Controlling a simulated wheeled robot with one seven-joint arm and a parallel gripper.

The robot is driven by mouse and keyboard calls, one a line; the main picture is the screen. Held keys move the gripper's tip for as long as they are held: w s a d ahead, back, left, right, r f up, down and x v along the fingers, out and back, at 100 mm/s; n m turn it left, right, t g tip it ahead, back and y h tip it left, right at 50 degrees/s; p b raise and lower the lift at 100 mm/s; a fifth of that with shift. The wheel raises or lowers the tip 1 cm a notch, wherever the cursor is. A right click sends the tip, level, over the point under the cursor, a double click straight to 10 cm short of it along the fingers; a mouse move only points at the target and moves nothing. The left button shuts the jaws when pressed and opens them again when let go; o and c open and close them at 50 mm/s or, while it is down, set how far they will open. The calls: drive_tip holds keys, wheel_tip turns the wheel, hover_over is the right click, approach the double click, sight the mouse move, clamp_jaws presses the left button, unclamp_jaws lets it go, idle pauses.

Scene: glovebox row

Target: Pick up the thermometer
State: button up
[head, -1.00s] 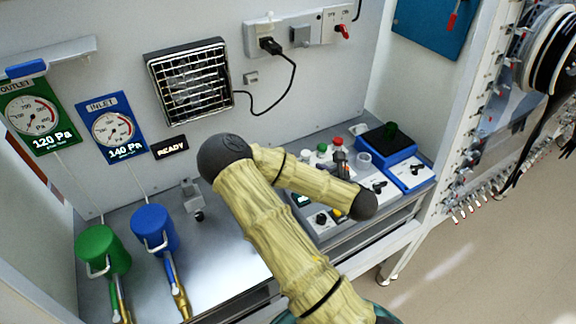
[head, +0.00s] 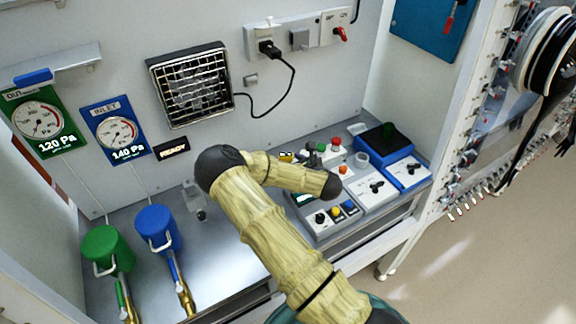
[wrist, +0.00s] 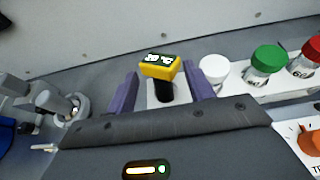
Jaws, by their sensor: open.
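The thermometer, with a yellow head and a green display face (wrist: 160,67) on a dark stem, stands in a white holder in the wrist view. My gripper (wrist: 161,76) has its two purple fingers apart, one on each side of the thermometer; I cannot tell whether they touch it. In the head view a small bit of yellow (head: 286,157), likely the thermometer head, shows just above my forearm.
Close right of the thermometer stand vials with white (wrist: 214,68), green (wrist: 267,58) and red (wrist: 314,50) caps. The back wall (wrist: 90,35) is close behind.

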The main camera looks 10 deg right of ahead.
sight(284, 157)
drive_tip(key=shift+p+x, duration=1.25)
drive_tip(key=shift+x, duration=1.05)
drive_tip(key=shift+w+f, duration=0.2)
drive_tip(key=shift+w, duration=0.05)
drive_tip(key=c, duration=0.6)
